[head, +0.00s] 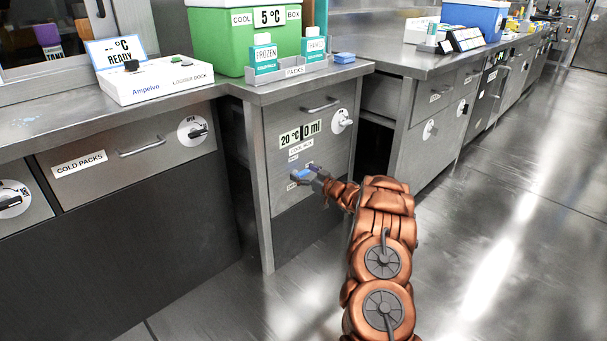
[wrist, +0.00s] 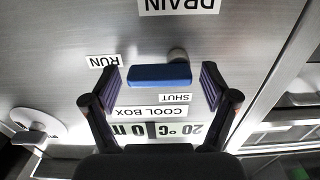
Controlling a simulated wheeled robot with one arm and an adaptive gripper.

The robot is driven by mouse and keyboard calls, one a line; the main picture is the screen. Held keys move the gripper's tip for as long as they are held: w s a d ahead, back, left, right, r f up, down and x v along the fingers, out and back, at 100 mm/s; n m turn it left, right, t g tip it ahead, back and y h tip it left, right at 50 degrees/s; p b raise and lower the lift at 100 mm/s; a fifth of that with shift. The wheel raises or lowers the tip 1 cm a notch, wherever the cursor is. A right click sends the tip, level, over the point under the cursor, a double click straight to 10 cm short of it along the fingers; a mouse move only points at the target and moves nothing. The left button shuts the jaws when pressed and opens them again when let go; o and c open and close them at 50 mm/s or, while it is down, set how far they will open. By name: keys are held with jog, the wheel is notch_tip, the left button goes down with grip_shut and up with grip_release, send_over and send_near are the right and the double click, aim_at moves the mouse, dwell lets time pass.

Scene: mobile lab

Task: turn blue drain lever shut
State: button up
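The blue drain lever (wrist: 160,75) lies level across the wrist view, between my two fingers. Its grey pivot (wrist: 178,55) shows behind its right part, so it extends left towards the RUN label (wrist: 103,62). The SHUT label (wrist: 175,97) is just below it in this upside-down view. In the head view the lever (head: 301,173) is a small blue piece on the cabinet front, partly hidden by my gripper (head: 309,176). My gripper (wrist: 162,86) is open, one finger off each end of the lever, with gaps visible on both sides.
A DRAIN label (wrist: 180,5) and a display reading 20 °C and 0 ml (head: 300,133) are on the same panel. A white dial (head: 342,121) sits at its upper right. A green cool box (head: 235,40) stands on the counter above. The floor (head: 480,240) on the right is clear.

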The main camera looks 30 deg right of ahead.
aim_at(292, 169)
jog(key=c, duration=1.1)
jog(key=shift+o, duration=0.2)
jog(key=shift+r+p, duration=0.1)
jog(key=shift+p, duration=0.2)
jog(key=n+p, duration=0.2)
jog(key=shift+a+r+n, duration=0.1)
jog(key=shift+r+n, duration=0.2)
jog(key=shift+n, duration=0.1)
jog(key=n+p, duration=0.2)
jog(key=n, duration=0.1)
jog(key=n+p, duration=0.1)
jog(key=n, duration=0.1)
jog(key=shift+s+a+r, duration=0.1)
jog(key=shift+a+r, duration=0.15)
jog(key=shift+r, duration=0.05)
jog(key=n, duration=0.2)
jog(key=n+p, duration=0.1)
jog(key=n, duration=0.2)
jog(key=shift+s+a+r+p, duration=0.1)
jog(key=shift+a+p, duration=0.2)
jog(key=shift+a, duration=0.1)
jog(key=n, duration=0.2)
jog(key=a+n, duration=0.1)
jog(key=n, duration=0.2)
jog(key=shift+s, duration=0.1)
